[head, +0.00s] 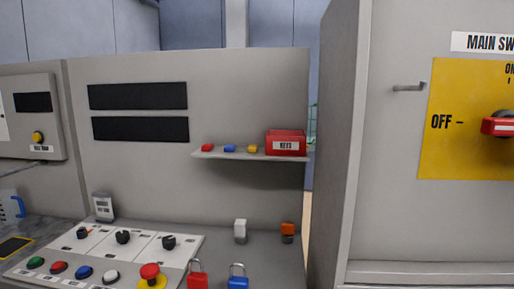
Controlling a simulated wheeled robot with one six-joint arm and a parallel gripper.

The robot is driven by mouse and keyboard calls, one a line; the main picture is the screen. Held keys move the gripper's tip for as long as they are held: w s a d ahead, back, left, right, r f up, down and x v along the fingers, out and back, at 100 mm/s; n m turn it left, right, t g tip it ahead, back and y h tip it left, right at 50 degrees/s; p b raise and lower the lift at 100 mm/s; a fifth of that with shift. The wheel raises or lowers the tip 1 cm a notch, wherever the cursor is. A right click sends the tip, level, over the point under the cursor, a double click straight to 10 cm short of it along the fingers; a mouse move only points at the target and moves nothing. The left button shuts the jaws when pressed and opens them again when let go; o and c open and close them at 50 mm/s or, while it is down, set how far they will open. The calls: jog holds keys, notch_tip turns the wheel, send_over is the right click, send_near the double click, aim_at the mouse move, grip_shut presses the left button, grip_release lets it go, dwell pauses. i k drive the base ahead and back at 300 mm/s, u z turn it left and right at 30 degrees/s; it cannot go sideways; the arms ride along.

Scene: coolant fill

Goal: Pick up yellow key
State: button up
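The yellow key (252,149) is a small piece on the narrow grey shelf (251,157) on the panel, in the head view. It lies at the right end of a row, with a blue key (230,148) and a red key (208,148) to its left. A red box labelled KEYS (286,143) stands on the shelf just right of it. The keys are too small to show their shape clearly. My gripper is not in view.
Below the shelf is a console with knobs (122,237), coloured buttons, a red mushroom button (150,272), and red (197,280) and blue padlocks (238,281). A grey cabinet with a yellow main switch plate (455,145) stands at right. The space before the shelf looks clear.

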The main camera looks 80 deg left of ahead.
aim_at(252, 149)
jog(key=u, duration=2.3)
jog(key=k, duration=0.5)
jog(key=u, duration=0.95)
jog(key=i, duration=0.95)
jog(key=z, duration=0.6)
jog(key=i, duration=0.6)
jog(key=z, duration=0.6)
